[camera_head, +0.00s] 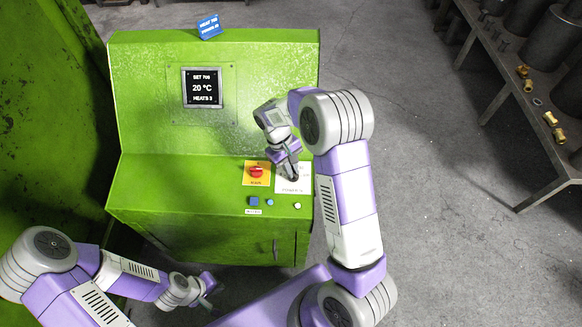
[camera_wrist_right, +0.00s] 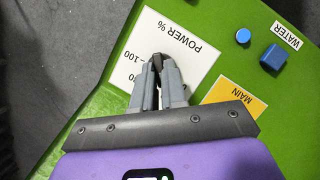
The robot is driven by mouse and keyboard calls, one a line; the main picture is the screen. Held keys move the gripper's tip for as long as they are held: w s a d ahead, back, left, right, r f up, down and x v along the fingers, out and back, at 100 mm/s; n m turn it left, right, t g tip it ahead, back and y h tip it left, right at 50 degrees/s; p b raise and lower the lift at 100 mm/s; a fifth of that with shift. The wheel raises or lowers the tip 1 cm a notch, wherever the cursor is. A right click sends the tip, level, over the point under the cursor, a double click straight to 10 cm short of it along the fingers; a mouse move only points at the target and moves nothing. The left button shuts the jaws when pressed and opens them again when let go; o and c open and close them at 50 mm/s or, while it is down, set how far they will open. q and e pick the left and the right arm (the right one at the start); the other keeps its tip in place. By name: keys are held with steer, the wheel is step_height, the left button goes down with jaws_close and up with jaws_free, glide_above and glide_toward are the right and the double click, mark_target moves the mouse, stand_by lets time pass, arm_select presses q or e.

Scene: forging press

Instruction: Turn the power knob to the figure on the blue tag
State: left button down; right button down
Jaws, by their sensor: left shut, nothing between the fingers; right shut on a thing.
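The blue tag (camera_head: 209,27) stands on top of the green console; its small white lettering is too small to read surely. The white power plate (camera_head: 294,185) lies on the console's sloped panel; "POWER %" and "100" show on it in the right wrist view (camera_wrist_right: 178,40). My right gripper (camera_head: 291,174) is over this plate, shut on the dark power knob (camera_wrist_right: 156,68), which is mostly hidden between the fingers. Its pointer and the figure it points at cannot be made out. My left gripper (camera_head: 209,289) is shut and empty, low in front of the console.
A red main switch (camera_head: 256,172) on a yellow plate sits left of the power plate. A blue square button (camera_head: 253,201), a blue round button (camera_head: 270,202) and a pale button (camera_head: 297,206) lie below. A bench (camera_head: 500,70) with metal parts stands right.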

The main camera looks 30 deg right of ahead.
steer(key=c, duration=1.2)
jaws_free()
steer(key=p+v, duration=0.2)
steer(key=v, duration=0.5)
steer(key=shift+w+r, duration=0.1)
steer(key=shift+r, duration=0.15)
